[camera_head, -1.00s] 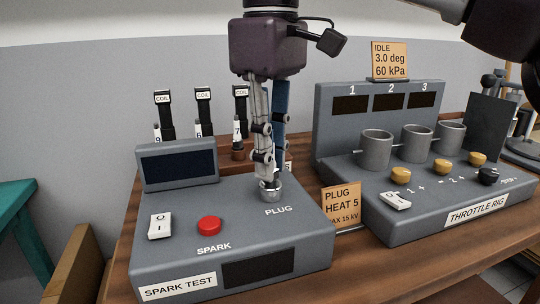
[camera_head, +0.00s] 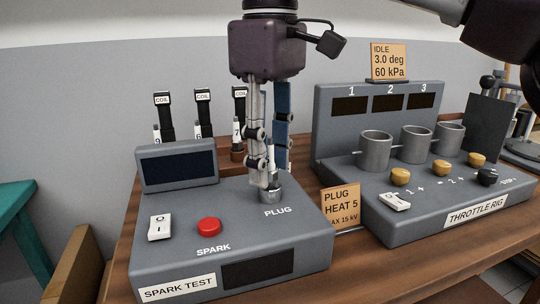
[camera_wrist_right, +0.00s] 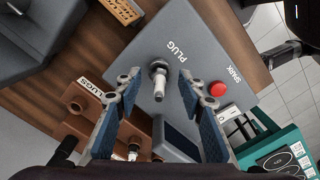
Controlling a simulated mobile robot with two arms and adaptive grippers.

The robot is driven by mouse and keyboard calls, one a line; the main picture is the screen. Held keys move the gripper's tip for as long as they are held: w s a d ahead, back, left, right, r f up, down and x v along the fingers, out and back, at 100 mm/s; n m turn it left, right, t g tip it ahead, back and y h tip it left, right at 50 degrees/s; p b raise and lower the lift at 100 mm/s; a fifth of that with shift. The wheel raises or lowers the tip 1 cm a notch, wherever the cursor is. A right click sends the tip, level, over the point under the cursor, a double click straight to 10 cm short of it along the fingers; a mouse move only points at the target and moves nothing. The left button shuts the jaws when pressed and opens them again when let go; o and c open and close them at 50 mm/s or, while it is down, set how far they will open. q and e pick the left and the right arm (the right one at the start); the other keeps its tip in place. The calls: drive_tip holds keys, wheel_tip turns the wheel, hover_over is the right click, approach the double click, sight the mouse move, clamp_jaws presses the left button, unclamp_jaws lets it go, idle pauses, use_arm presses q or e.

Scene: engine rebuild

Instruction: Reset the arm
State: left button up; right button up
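My right gripper (camera_head: 270,170) points down over the PLUG socket (camera_head: 270,194) of the grey spark test box (camera_head: 190,258). Its fingers are spread. A spark plug (camera_head: 271,164) stands upright in the socket between the fingers. In the right wrist view, the plug (camera_wrist_right: 158,82) shows its white and metal body in the gap of the open gripper (camera_wrist_right: 157,80), with clear space on both sides. My left gripper is not in view.
The throttle rig (camera_head: 420,212), with cups and yellow knobs, stands at the right. An orange plug card (camera_head: 341,204) is beside the spark test box. Several coils (camera_head: 204,112) and a small screen (camera_head: 178,166) stand behind. A red button (camera_head: 209,226) is at the front.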

drive_tip(key=shift+r+n+p, duration=0.1)
drive_tip(key=shift+n+p, duration=0.25)
drive_tip(key=shift+n, duration=0.65)
drive_tip(key=shift+n+p, duration=0.75)
drive_tip(key=shift+n, duration=0.55)
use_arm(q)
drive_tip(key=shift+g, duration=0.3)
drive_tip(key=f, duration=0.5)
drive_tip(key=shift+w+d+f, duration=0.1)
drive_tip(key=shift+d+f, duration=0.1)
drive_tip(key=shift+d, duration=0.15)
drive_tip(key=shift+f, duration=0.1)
use_arm(e)
drive_tip(key=shift+n+p, duration=0.3)
drive_tip(key=shift+n, duration=0.5)
drive_tip(key=shift+n+p, duration=0.35)
drive_tip(key=shift+n, duration=0.05)
use_arm(q)
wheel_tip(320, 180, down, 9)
drive_tip(key=p, duration=0.1)
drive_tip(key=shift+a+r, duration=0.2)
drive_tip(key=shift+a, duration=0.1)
use_arm(e)
drive_tip(key=shift+n, duration=1.3)
